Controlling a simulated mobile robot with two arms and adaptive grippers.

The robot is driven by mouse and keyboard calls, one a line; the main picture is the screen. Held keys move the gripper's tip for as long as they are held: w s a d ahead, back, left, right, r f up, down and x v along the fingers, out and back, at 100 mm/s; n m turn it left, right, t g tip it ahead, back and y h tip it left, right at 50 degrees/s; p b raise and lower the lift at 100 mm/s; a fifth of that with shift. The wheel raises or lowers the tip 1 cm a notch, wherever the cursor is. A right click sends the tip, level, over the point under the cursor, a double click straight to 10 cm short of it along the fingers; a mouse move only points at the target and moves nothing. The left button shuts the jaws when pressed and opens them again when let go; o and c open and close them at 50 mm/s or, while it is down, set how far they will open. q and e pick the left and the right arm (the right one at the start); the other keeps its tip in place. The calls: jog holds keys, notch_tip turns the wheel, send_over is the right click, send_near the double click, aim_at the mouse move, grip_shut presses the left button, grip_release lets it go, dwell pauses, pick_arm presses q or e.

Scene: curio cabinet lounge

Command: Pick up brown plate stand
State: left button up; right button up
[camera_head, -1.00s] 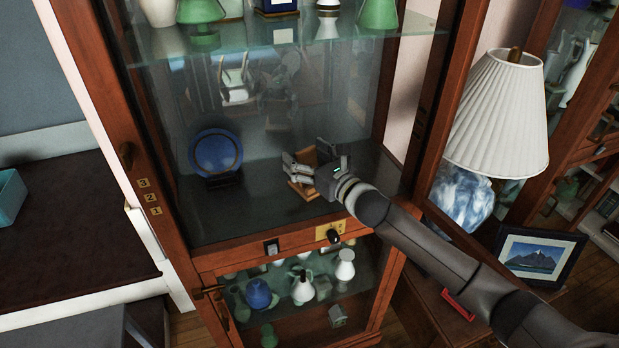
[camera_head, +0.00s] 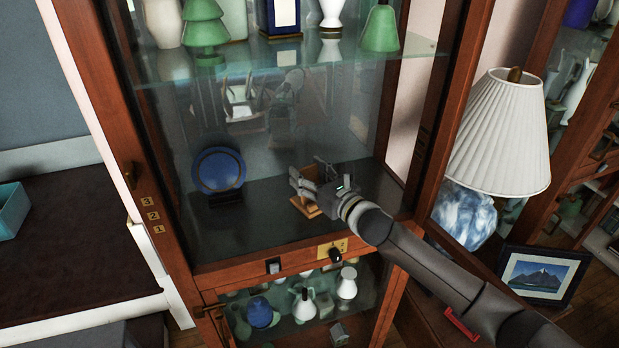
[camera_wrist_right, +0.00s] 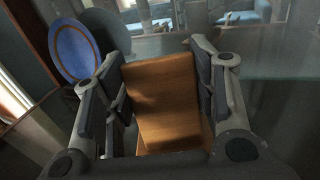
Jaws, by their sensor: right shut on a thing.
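The brown plate stand (camera_head: 307,208) is on the dark middle shelf of the cabinet, partly hidden behind my right gripper (camera_head: 309,178) in the head view. In the right wrist view the stand's flat orange-brown wooden face (camera_wrist_right: 162,97) fills the space between the two fingers of the right gripper (camera_wrist_right: 160,90). The fingers are shut on it from both sides. Whether its base still touches the shelf is hard to tell. My left gripper is not in view.
A blue plate (camera_head: 218,170) stands upright on a dark stand to the left on the same shelf. A glass shelf (camera_head: 290,62) with several vases is above. A wooden cabinet frame (camera_head: 160,180) borders the opening. A white lamp (camera_head: 500,135) and framed picture (camera_head: 541,276) are at right.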

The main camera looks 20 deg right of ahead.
aim_at(309, 173)
jog(key=shift+r+p, duration=0.35)
jog(key=shift+r, duration=0.35)
notch_tip(309, 173, up, 2)
jog(key=shift+r+p, duration=0.15)
jog(key=shift+p, duration=0.85)
jog(key=s+a+r+p, duration=0.3)
jog(key=s+r+p, duration=0.6)
jog(key=s, duration=0.4)
jog(key=shift+s+p, duration=0.35)
jog(key=shift+p, duration=0.1)
